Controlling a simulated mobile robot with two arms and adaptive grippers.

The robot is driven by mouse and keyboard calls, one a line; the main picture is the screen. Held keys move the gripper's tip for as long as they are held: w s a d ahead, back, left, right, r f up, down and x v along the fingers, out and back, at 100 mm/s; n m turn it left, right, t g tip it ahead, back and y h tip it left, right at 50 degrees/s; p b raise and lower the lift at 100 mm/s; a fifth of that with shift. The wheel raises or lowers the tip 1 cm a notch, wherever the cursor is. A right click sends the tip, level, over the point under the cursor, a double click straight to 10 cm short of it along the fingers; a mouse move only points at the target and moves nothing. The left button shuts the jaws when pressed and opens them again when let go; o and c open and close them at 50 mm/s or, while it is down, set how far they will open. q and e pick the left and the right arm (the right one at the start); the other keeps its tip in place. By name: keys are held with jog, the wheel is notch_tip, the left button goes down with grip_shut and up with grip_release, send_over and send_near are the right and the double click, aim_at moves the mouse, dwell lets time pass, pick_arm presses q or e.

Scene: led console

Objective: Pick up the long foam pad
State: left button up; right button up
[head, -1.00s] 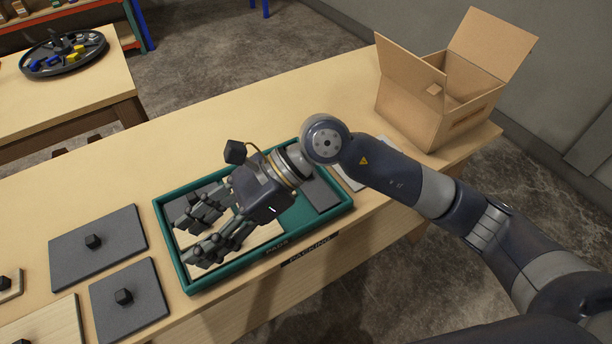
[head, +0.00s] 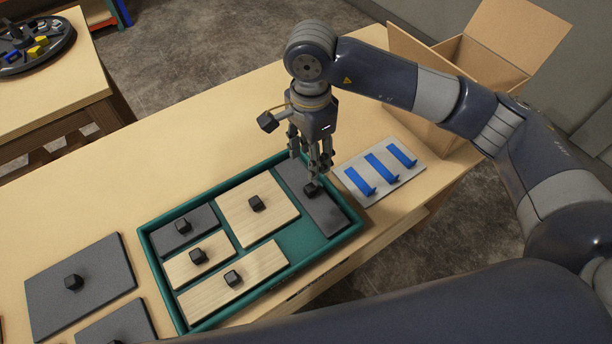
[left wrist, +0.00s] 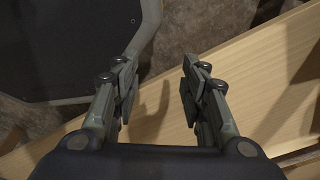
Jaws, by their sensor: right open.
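The long foam pad (head: 322,207) is a dark grey strip with a black knob (head: 311,190), lying in the right end of the green tray (head: 309,259). My right gripper (head: 313,177) points down over this pad, its open fingers right at the knob. The fingers hide part of the pad and knob, and I cannot tell whether they touch it. My left gripper (left wrist: 158,78) is open and empty in the left wrist view, above the floor and a wooden edge; it is out of the head view.
The tray also holds a small grey pad (head: 198,220) and wooden pads such as the square one (head: 270,213). Right of it lies a light plate (head: 355,193) with blue strips. A cardboard box (head: 480,55) stands behind. Larger grey pads (head: 95,290) lie left.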

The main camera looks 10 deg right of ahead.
send_over(310, 187)
jog(key=f+p, duration=0.1)
jog(key=f, duration=0.3)
jog(key=shift+s+f, duration=0.15)
jog(key=shift+s, duration=0.05)
jog(key=shift+w+f, duration=0.1)
jog(key=shift+f, duration=0.2)
jog(key=shift+f+p, duration=0.3)
jog(key=shift+f, duration=0.1)
notch_tip(310, 187, down, 4)
jog(key=shift+f+p, duration=0.1)
jog(key=shift+p, duration=0.65)
jog(key=shift+f, duration=0.1)
pick_arm(q)
jog(key=s+r, duration=0.1)
jog(key=s, duration=0.1)
jog(key=s+r, duration=0.2)
jog(key=shift+s, duration=0.15)
pick_arm(e)
grip_shut()
